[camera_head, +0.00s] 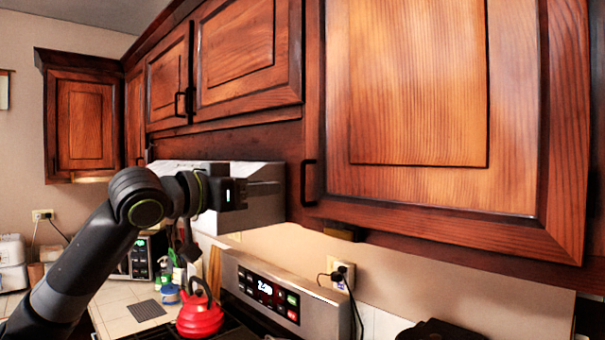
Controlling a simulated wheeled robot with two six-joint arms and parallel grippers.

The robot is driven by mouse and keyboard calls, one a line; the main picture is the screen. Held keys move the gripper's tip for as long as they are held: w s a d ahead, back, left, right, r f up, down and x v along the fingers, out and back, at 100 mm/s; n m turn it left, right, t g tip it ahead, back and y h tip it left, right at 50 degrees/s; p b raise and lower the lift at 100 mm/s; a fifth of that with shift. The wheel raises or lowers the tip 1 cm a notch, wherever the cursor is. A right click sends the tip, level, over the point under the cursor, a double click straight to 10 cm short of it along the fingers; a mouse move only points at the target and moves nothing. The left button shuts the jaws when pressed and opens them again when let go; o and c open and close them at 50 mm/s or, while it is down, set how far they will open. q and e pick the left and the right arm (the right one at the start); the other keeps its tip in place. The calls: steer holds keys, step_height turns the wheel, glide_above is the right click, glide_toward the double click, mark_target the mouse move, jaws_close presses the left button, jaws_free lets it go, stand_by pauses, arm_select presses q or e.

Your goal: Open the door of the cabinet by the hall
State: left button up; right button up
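The large wooden cabinet door (420,90) fills the right of the head view and looks shut. Its dark vertical handle (309,183) is at the door's lower left edge. My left gripper (268,187) is just left of this handle, at about its height in the picture, in front of the range hood. It points right and appears apart from the handle. Its fingers blend with the hood, so I cannot tell how far apart they are. My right gripper is not in view.
More upper cabinets (245,50) run to the left, one with a dark handle (180,104). The steel range hood (265,208) is behind my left gripper. Below are a red kettle (200,318), a stove control panel (270,293) and a wall outlet (342,272) with plugged-in cords.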

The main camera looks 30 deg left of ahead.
mark_target(301, 184)
arm_select(q)
steer(key=p+x, duration=0.5)
steer(key=x, duration=0.4)
steer(key=shift+w+d+r, duration=0.1)
steer(key=shift+w+r, duration=0.05)
steer(key=shift+w, duration=0.05)
steer(key=shift+w+d+p, duration=0.25)
steer(key=shift+w+p, duration=0.15)
steer(key=shift+w, duration=0.2)
jaws_close()
